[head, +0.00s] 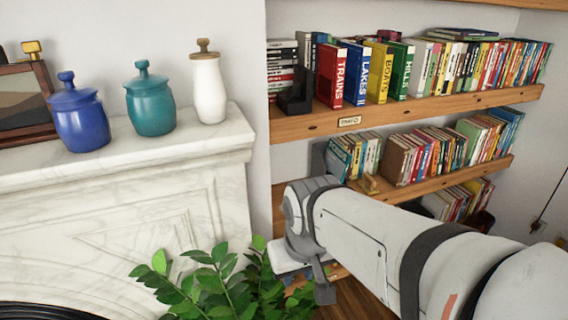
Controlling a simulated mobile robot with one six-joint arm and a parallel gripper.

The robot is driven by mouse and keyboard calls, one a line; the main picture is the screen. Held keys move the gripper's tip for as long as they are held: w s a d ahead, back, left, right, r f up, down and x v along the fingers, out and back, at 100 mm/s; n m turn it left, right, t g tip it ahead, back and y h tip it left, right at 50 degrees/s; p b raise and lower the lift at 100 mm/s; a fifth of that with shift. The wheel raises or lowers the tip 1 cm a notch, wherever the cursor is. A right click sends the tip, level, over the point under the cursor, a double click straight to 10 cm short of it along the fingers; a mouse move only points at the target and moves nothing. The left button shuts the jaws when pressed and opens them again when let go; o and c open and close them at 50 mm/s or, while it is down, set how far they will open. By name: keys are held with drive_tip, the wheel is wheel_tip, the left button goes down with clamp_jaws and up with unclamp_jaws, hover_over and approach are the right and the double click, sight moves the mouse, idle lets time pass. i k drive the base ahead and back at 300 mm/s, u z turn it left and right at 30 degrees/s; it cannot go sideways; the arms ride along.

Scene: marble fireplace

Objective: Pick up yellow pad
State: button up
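I cannot make out a clear yellow pad. A small yellow object (32,47) sits on top of a framed picture at the far left, and I cannot tell what it is. My gripper (316,279) hangs at the end of my arm, low in front of the shelves and just right of the plant. Its fingers are partly hidden, so its opening does not show.
Blue (78,118), teal (150,104) and white (209,88) jars stand on the marble mantel (130,150). A leafy plant (222,285) is close left of my gripper. Wooden shelves (420,112) hold many books, including a yellow one (378,72).

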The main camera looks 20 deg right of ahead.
sight(368, 183)
drive_tip(key=u, duration=0.05)
drive_tip(key=k, duration=1)
drive_tip(key=z, duration=1.25)
drive_tip(key=i, duration=2.1)
drive_tip(key=u, duration=1.2)
